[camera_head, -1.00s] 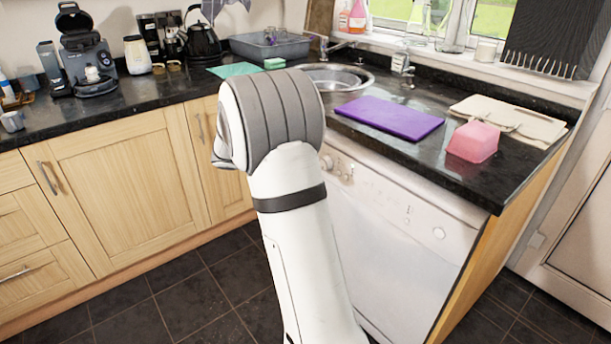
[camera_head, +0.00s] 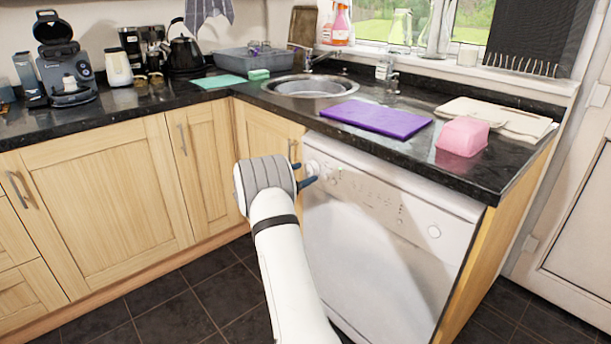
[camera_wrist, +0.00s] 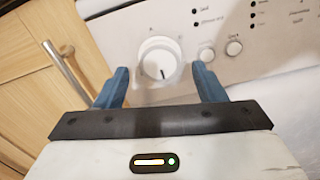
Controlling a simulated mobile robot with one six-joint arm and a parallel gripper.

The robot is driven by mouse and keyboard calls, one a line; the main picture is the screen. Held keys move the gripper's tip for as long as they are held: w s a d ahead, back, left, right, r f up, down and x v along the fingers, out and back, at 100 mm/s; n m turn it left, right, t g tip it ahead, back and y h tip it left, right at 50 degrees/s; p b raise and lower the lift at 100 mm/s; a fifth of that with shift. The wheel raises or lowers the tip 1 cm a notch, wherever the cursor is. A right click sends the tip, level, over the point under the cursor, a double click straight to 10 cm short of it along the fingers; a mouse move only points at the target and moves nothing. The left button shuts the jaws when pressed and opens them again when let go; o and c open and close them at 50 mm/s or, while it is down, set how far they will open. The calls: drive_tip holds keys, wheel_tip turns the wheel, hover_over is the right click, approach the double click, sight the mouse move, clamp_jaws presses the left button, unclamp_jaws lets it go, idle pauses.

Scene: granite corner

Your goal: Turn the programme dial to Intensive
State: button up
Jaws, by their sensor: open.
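The white dishwasher (camera_head: 385,240) stands under the black worktop. Its round white programme dial (camera_head: 313,167) is at the left end of the control panel. In the wrist view the dial (camera_wrist: 158,64) has a dark pointer line towards its lower side; the marks around it are too small to read. My gripper (camera_head: 306,173) is open in front of the dial. In the wrist view its two blue fingers (camera_wrist: 160,82) are spread, one to each side of the dial's lower part, with nothing held. I cannot tell whether they touch the dial.
Two round buttons (camera_wrist: 220,51) sit just right of the dial, close to the right finger. A wooden cupboard door with a metal handle (camera_wrist: 66,70) is to the left. A purple board (camera_head: 375,119) and a pink tub (camera_head: 462,137) lie on the worktop above.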

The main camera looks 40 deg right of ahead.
drive_tip(key=shift+w+d, duration=0.1)
drive_tip(key=shift+d, duration=0.7)
drive_tip(key=shift+c, duration=0.5)
